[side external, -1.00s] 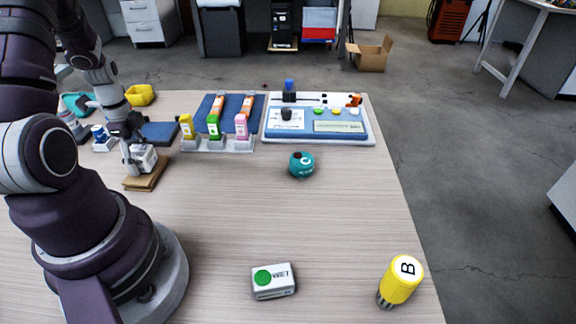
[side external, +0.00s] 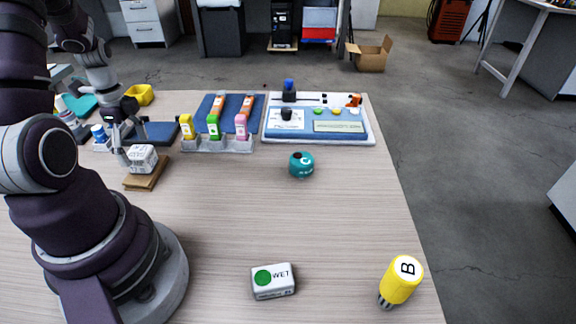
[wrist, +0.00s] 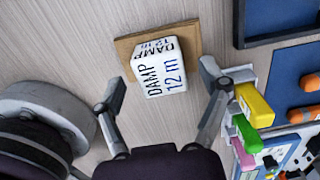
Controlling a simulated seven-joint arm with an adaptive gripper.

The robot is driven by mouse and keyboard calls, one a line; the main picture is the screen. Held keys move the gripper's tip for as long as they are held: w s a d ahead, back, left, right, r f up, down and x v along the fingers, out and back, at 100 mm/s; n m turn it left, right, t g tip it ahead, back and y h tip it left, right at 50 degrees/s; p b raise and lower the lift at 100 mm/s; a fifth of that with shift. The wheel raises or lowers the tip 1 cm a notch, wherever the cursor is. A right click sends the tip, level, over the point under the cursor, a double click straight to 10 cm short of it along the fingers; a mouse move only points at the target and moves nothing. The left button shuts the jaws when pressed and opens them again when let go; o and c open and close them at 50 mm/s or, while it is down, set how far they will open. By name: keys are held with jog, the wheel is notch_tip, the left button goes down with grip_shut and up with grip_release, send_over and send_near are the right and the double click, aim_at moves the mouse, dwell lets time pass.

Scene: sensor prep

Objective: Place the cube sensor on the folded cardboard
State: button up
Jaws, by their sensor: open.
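The white cube sensor (side external: 142,158), printed "DAMP 12 m" in the wrist view (wrist: 160,72), rests on the folded cardboard (side external: 146,180). The brown cardboard (wrist: 187,36) shows around part of the cube in the wrist view. My gripper (side external: 122,140) is open, above and behind the cube in the side view. In the wrist view its two fingers (wrist: 160,86) are spread wide on either side of the cube, with gaps between them and it.
A rack of colored bottles (side external: 218,145) stands right of the cardboard, with a blue-and-white panel (side external: 350,127) beyond it. A teal round device (side external: 301,165), a white "WET" box (side external: 273,281) and a yellow "B" cylinder (side external: 401,281) stand on the table.

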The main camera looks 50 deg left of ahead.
aim_at(136, 151)
notch_tip(136, 151, up, 9)
jog(key=w+d+r+n+t, duration=0.25)
jog(key=w+d+r, duration=0.3)
jog(key=d, duration=0.35)
jog(key=d+r+n+t, duration=0.1)
jog(key=d+n+t, duration=0.2)
jog(key=d, duration=0.9)
jog(key=n, duration=0.3)
jog(key=shift+d+r, duration=0.2)
jog(key=shift+d, duration=0.05)
